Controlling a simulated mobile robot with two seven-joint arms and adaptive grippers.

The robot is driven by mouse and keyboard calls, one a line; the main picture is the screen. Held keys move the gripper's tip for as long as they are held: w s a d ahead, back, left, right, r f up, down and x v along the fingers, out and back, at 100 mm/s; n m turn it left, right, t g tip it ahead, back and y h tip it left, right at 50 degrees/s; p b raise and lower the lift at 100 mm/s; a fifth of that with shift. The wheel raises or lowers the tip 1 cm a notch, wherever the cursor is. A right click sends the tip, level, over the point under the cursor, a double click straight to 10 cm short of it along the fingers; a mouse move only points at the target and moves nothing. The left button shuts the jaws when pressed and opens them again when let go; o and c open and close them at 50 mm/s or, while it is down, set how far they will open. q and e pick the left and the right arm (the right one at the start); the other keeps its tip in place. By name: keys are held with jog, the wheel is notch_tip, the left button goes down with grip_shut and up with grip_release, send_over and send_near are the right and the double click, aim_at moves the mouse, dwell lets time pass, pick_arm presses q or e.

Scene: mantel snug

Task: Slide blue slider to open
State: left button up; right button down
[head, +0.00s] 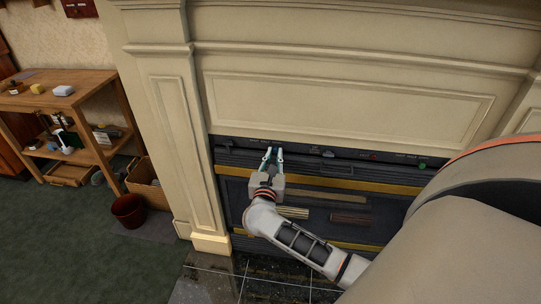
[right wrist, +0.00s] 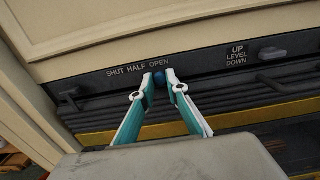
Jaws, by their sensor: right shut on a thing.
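The blue slider (right wrist: 158,77) is a small dark-blue knob on the dark control strip (right wrist: 102,81) in the right wrist view. It stands just below the word OPEN, at the right end of the printed row SHUT, HALF, OPEN. My right gripper (right wrist: 161,76) is shut on the slider, with one teal finger on each side of it. In the head view my right gripper (head: 273,152) reaches the left part of the strip under the mantel, and its fingers mostly hide the slider. My left gripper is not in view.
A dark lever (right wrist: 272,53) sits right of the slider beside the label UP, LEVEL, DOWN. Further right along the strip are a red knob (head: 373,157) and a green knob (head: 422,166). A wooden shelf (head: 70,101) and a red bin (head: 129,210) stand at left.

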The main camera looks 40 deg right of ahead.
jog(key=c, duration=2)
grip_release()
jog(key=shift+s+d+f, duration=0.1)
jog(key=shift+s+d, duration=0.05)
jog(key=shift+s, duration=0.05)
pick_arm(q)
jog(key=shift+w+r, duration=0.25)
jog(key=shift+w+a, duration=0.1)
pick_arm(e)
jog(key=v, duration=1.2)
